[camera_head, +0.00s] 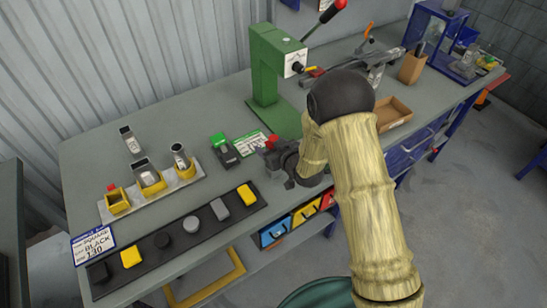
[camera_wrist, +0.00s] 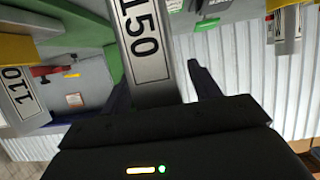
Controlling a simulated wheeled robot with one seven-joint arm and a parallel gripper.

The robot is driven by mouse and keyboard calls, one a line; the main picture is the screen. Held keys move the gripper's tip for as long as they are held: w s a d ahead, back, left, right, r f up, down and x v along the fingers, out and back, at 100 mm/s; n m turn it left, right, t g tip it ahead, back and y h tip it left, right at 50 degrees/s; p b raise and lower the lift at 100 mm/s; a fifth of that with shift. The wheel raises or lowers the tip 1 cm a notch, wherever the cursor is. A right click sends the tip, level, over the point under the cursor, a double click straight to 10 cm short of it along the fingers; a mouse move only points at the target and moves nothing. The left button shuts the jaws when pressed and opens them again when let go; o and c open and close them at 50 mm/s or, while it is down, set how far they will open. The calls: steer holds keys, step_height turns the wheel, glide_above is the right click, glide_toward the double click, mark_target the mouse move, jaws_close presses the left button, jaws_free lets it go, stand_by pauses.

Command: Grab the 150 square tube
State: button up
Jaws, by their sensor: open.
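A grey square tube marked 150 (camera_wrist: 146,42) runs from the top of the wrist view down between the fingers of my gripper (camera_wrist: 162,88). The fingers are open, one on each side of it, and I see no clear grip. The tube's lower end is hidden by the gripper body. I cannot make out the 150 mark there. Another tube marked 110 (camera_wrist: 20,95) is at the left of the wrist view.
The bench (camera_head: 90,165) holds a green press (camera_head: 266,70) behind my gripper. Left are a rack (camera_head: 128,208) with yellow holders, a loose tube (camera_head: 130,140) and a black strip (camera_head: 175,255) with several caps. A cardboard tray (camera_head: 394,112) lies right of my arm.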

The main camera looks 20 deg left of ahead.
stand_by(0.4)
jaws_close()
